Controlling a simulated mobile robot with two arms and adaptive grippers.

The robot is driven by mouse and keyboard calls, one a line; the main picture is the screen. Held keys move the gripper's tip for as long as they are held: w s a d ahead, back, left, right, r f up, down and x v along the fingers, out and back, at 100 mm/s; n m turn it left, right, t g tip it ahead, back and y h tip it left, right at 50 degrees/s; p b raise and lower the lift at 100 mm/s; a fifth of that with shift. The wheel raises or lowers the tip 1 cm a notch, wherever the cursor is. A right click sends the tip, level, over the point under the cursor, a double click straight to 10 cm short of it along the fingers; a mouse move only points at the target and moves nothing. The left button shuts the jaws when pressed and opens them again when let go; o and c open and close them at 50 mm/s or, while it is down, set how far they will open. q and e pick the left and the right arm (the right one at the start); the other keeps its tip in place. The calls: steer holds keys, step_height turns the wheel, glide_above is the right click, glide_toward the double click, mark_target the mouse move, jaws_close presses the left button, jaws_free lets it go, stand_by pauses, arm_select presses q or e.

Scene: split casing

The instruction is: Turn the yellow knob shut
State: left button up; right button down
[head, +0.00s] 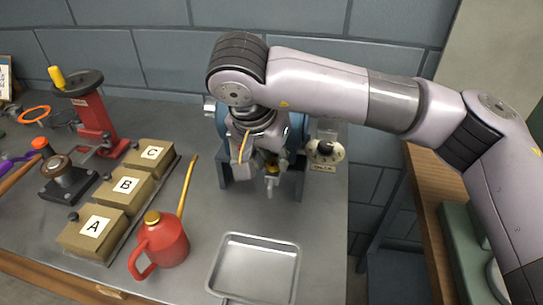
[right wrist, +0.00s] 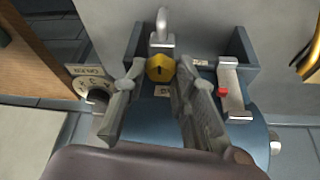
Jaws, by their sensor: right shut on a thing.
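My left gripper is in neither view.
A round dial (head: 325,151) with a label is beside the machine on the right. A metal tray (head: 254,270), a red oil can (head: 160,243) and boxes A (head: 92,232), B (head: 125,188) and C (head: 150,155) stand on the bench. A red hand-crank press (head: 95,115) is at the left.

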steer(key=c, duration=1.3)
jaws_free()
steer(key=v, duration=1.2)
steer(key=shift+a, duration=0.1)
